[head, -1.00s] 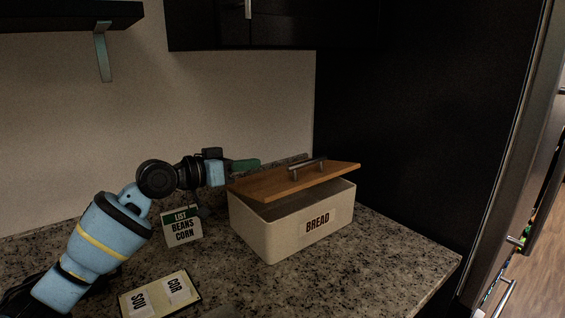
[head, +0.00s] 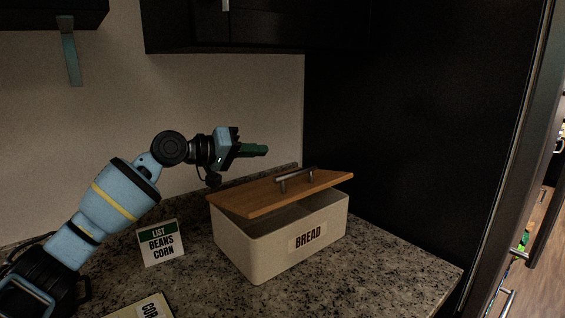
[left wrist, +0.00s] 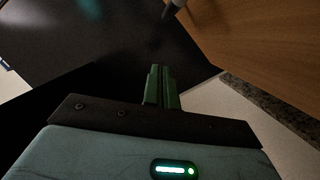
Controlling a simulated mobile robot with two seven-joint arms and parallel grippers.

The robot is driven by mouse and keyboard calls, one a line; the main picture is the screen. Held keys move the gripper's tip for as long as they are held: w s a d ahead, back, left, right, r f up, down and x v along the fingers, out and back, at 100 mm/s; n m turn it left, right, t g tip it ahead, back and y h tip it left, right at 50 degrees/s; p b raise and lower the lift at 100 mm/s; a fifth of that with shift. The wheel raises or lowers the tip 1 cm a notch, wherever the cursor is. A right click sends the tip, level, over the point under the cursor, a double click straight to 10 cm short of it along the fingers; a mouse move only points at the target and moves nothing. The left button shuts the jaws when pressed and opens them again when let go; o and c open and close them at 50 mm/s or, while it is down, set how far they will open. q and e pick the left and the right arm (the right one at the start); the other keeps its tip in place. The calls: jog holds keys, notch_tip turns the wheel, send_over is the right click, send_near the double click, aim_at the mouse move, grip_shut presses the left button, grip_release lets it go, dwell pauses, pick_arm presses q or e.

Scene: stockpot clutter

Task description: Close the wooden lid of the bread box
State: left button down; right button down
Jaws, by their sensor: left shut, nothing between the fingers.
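The cream bread box (head: 262,247), marked BREAD, stands on the counter in the head view. Its wooden lid (head: 243,197) is tilted, with a dark gap under its front edge, and carries a metal handle (head: 297,179) on top. My left gripper (head: 262,150) is shut and empty, in the air above and behind the lid's left part, apart from it. In the left wrist view the green fingers (left wrist: 162,88) are together, with the wooden lid (left wrist: 265,45) at the upper right and an end of the handle (left wrist: 172,8) at the top. My right gripper is not in view.
A list card (head: 161,243) stands on the granite counter (head: 385,265) left of the box. Another card (head: 143,307) lies at the front, partly cut off. A dark cabinet (head: 410,130) rises right of the box, and a wall is behind it. Air above the lid is free.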

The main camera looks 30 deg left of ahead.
aim_at(290, 190)
pick_arm(q)
jog(key=x, duration=0.5)
jog(key=shift+w+d+p, duration=0.2)
jog(key=shift+d+p, duration=0.1)
jog(key=shift+p, duration=0.05)
jog(key=shift+s+d+f, duration=0.35)
jog(key=shift+d+f, duration=0.3)
jog(key=shift+f, duration=0.15)
jog(key=shift+s+d+f+p, duration=0.2)
jog(key=shift+d+f+p, duration=0.15)
jog(key=shift+d+f, duration=0.25)
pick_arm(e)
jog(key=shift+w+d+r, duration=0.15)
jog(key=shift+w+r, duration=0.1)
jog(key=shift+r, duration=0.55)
pick_arm(q)
jog(key=f, duration=0.1)
jog(key=d+f+m, duration=0.1)
jog(key=f+m+y, duration=0.1)
jog(key=shift+s+d+f, duration=0.25)
jog(key=shift+s+d, duration=0.1)
jog(key=shift+d, duration=0.05)
jog(key=shift+s+d+f+m, duration=0.1)
jog(key=shift+d+f+m, duration=0.15)
jog(key=shift+f+m, duration=0.1)
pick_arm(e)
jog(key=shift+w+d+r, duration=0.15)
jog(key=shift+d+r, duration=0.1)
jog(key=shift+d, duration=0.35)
